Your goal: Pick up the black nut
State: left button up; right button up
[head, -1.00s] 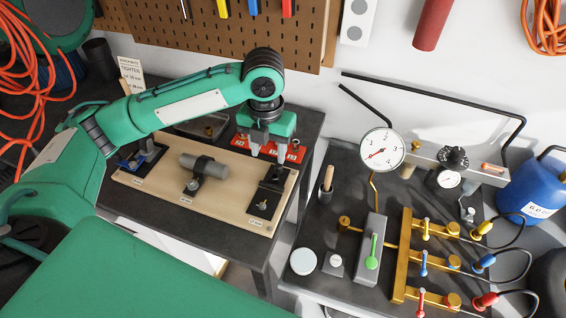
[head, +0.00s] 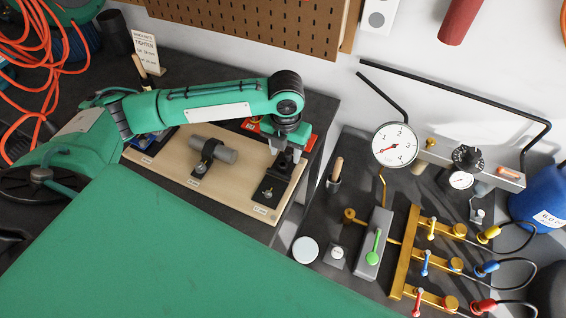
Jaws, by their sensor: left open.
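My left gripper (head: 287,155) points down with its two fingers apart, with nothing visible between them. It is over the right end of a light wooden board (head: 235,205), just behind a black bracket (head: 270,190) with a small brass-coloured part on its base. A red tray (head: 251,125) lies behind the gripper, mostly hidden by the arm and the gripper body. I cannot make out the black nut; it may be too small, or hidden by the gripper. My right gripper is not in view.
A grey cylinder in a black clamp (head: 212,151) stands mid-board. A blue tray (head: 147,142) is at the board's left end. A sign (head: 145,52) stands behind. On the right bench are a gauge (head: 394,145), a wooden-handled tool (head: 336,172) and brass valves (head: 430,262).

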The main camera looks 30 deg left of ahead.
aim_at(283, 163)
pick_arm(q)
jog(key=f, duration=0.1)
jog(key=f+p, duration=0.1)
jog(key=f, duration=0.1)
jog(key=shift+s+a+f, duration=0.2)
jog(key=shift+s+a, duration=0.05)
jog(key=shift+w+f+p, duration=0.1)
jog(key=shift+f+p, duration=0.2)
jog(key=shift+f, duration=0.1)
jog(key=shift+c, duration=0.5)
grip_shut()
jog(key=shift+r, duration=0.2)
